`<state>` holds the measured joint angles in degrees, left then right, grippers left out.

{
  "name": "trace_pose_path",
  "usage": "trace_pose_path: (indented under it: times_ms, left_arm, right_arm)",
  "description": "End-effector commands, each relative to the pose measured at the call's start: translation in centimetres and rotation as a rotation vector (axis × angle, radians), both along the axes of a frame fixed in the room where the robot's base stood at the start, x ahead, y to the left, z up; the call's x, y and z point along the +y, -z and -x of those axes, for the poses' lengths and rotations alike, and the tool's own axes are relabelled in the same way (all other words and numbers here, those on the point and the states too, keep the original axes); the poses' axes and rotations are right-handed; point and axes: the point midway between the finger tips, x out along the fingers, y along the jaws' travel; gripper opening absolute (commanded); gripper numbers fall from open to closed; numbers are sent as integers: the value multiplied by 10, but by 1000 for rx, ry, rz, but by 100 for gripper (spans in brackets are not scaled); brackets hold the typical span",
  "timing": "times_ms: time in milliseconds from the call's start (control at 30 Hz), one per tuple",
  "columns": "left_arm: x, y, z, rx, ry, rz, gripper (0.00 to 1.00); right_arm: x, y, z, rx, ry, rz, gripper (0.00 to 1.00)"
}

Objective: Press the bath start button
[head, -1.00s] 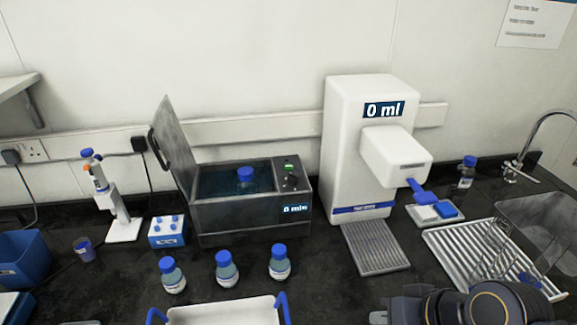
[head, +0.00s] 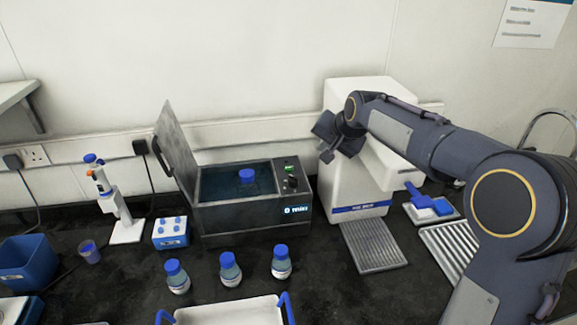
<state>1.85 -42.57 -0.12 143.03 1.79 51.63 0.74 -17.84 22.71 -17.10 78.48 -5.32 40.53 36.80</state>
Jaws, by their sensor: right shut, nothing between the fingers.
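The metal water bath (head: 240,219) stands on the dark bench with its lid (head: 176,145) raised at the left. A blue-capped bottle (head: 247,176) is in its water. The panel at its right end has a small green-lit part (head: 289,168) and a dark knob (head: 292,183). A small display (head: 296,210) glows on its front; its text is too small to read surely. My right gripper (head: 325,156) is shut and empty, in the air right of and above the panel, in front of the white dispenser. It appears apart from the panel. My left gripper is out of view.
The white dispenser (head: 345,185) stands right of the bath, partly hidden by my right arm. Several blue-capped bottles, one here (head: 230,270), stand in front of the bath. A white tray with blue handles (head: 230,313) is at the front. A pipette stand (head: 125,230) is left.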

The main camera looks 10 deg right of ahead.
Motion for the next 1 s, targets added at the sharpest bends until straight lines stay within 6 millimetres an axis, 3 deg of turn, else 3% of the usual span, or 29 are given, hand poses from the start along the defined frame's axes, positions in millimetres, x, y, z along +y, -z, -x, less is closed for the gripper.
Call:
trace_pose_path:
  times_ms: [33, 100, 333, 500, 1000]
  left_arm:
    - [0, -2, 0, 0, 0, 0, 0]
    - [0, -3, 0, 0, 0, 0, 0]
    - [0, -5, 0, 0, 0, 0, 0]
    - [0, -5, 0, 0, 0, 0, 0]
    - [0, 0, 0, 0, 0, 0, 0]
  right_arm:
    - [12, 3, -22, -9, 11, 11, 0]
    - [25, 5, -45, -30, 30, 19, 0]
    - [61, 10, -92, -82, 62, 37, 0]
    - [69, 11, -101, -97, 68, 40, 0]
    - [69, 18, -101, -95, 68, 40, 0]
